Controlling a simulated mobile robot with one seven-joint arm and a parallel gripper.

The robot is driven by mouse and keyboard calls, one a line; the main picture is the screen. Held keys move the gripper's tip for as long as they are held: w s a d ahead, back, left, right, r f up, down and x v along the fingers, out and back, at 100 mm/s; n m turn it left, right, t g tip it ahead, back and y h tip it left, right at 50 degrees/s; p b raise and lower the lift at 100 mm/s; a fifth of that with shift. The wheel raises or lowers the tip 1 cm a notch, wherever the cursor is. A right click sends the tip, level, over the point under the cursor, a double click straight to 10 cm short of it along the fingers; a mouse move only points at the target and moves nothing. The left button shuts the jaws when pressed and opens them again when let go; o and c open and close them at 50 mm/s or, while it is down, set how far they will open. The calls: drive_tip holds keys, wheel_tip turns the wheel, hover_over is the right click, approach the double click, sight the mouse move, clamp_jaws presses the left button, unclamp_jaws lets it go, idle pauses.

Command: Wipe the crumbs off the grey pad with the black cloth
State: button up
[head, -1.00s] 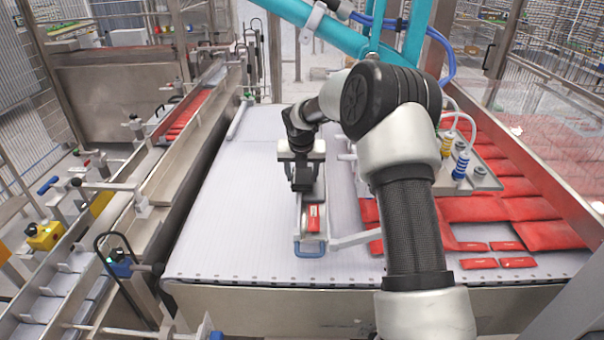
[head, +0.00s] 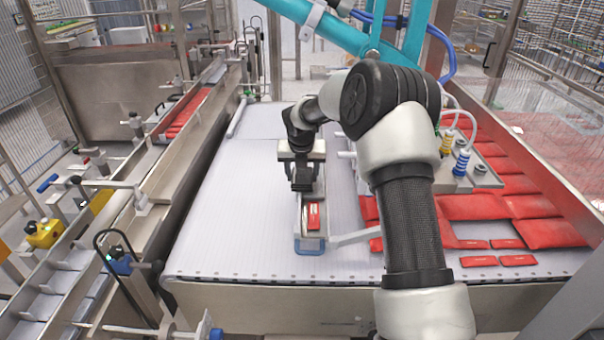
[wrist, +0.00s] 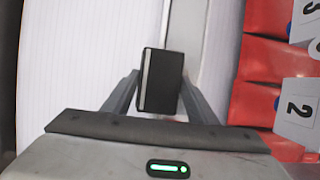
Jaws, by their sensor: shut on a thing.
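My gripper (wrist: 162,82) is shut on a dark, block-like folded thing with a pale stripe along its left edge, which I take to be the black cloth (wrist: 168,80). It sits between the two fingers in the wrist view. In the head view my gripper (head: 302,184) points down over the white ribbed belt, close to a metal rail; the cloth is hard to make out there. I cannot pick out the grey pad or any crumbs in either view. Whether the cloth touches a surface below I cannot tell.
The metal rail (head: 300,222) with a blue end (head: 309,246) and a red packet (head: 313,214) lies just in front of my gripper. Red packets (head: 474,207) cover the right side. The white belt (head: 235,200) is clear on the left.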

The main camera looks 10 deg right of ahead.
drive_tip(key=shift+f, duration=0.5)
